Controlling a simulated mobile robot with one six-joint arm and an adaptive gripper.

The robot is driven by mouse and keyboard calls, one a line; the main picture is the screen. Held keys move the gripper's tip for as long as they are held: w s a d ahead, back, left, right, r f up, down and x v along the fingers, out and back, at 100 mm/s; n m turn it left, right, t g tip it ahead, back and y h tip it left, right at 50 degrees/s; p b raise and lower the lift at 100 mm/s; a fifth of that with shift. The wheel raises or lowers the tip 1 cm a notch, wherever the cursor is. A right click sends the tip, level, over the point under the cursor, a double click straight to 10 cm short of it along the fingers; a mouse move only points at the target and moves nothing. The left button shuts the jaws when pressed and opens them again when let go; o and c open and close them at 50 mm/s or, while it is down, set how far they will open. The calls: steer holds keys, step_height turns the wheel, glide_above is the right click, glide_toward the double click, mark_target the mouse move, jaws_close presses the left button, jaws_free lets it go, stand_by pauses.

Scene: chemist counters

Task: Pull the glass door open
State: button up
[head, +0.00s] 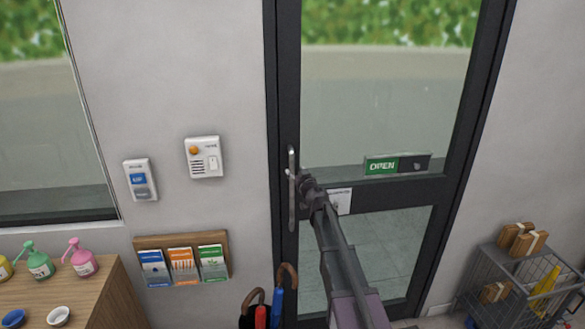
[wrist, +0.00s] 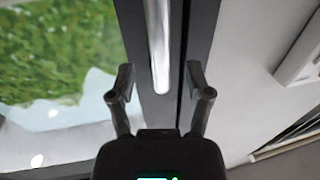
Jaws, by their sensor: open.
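The glass door (head: 385,110) has a dark frame and looks closed in the head view. Its vertical metal pull handle (head: 291,205) is on the left side of the door. My gripper (head: 298,178) is at the handle, with my arm reaching up from below. In the wrist view, the handle (wrist: 158,45) runs between the two spread fingers of my gripper (wrist: 158,85). The fingers are open, one on each side of the bar, with gaps visible. Whether the bar lies at fingertip depth is hard to tell.
An OPEN sign (head: 382,166) hangs on the door. An umbrella stand (head: 262,312) is below the handle, left of my arm. A wire cart (head: 500,285) with boxes stands right.

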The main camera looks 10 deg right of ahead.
mark_target(293, 168)
steer(key=shift+w+a, duration=0.2)
steer(key=shift+w, duration=0.9)
steer(key=shift+w+a, duration=0.2)
steer(key=shift+w, duration=0.85)
jaws_close()
steer(key=shift+d, duration=0.1)
